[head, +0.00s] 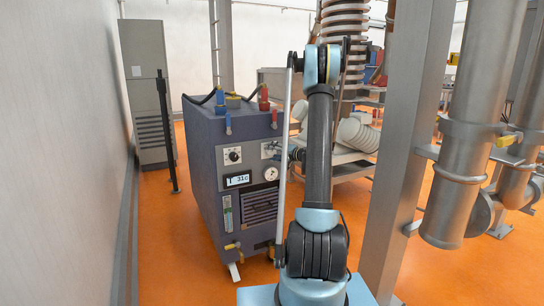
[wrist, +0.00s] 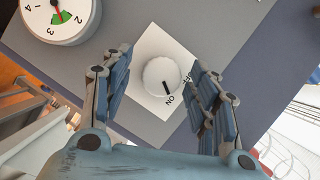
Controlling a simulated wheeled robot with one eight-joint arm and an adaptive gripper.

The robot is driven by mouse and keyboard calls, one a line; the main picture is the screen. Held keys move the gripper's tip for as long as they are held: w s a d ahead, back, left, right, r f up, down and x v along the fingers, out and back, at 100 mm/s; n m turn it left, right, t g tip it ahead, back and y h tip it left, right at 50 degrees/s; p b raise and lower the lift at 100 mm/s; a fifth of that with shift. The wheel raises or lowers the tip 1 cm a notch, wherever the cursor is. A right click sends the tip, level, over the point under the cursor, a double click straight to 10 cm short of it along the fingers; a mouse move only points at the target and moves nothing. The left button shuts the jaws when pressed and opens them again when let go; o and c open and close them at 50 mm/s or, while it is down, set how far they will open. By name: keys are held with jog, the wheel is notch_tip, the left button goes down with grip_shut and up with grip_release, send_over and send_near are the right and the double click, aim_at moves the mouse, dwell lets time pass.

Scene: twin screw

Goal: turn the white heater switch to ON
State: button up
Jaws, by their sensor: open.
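The white heater switch (wrist: 160,76) is a round knob on a white square plate (wrist: 148,50), mounted on the heater's grey panel. Its dark mark points at the ON lettering. Letters beside ON are partly covered by my right finger. My gripper (wrist: 159,62) is open, with one finger on each side of the knob. Gaps show between the fingers and the knob. In the head view, the purple heater cabinet (head: 203,165) stands left of my arm, and the white plate (head: 267,149) shows beside my gripper, which is mostly hidden by my arm.
A round gauge (wrist: 58,15) sits near the switch plate. The cabinet also carries a black-marked dial (head: 232,155) and a display reading 31c (head: 237,180). A metal post (head: 394,150) and large pipes stand to the right. Orange floor (head: 180,240) is clear at left.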

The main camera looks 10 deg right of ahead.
jog(key=v, duration=1.2)
jog(key=shift+f, duration=0.15)
jog(key=s+a+r+n+g+h, duration=0.15)
jog(key=s+a+g, duration=0.25)
jog(key=s+a, duration=0.5)
jog(key=s+a+n+g+h, duration=0.25)
jog(key=s+a, duration=0.25)
jog(key=s, duration=0.8)
jog(key=s+d+f+g+h, duration=0.1)
jog(key=s+f+h, duration=0.1)
jog(key=s, duration=0.6)
jog(key=s+d+f+n+g+h, duration=0.1)
jog(key=s+d+f+h, duration=0.1)
jog(key=s, duration=0.6)
jog(key=s+d+f+g+h, duration=0.1)
jog(key=s+d+f+g, duration=0.1)
jog(key=s, duration=0.7)
jog(key=shift+d+f+n+h, duration=0.15)
jog(key=shift+f+n+h, duration=0.25)
jog(key=shift+f, duration=0.4)
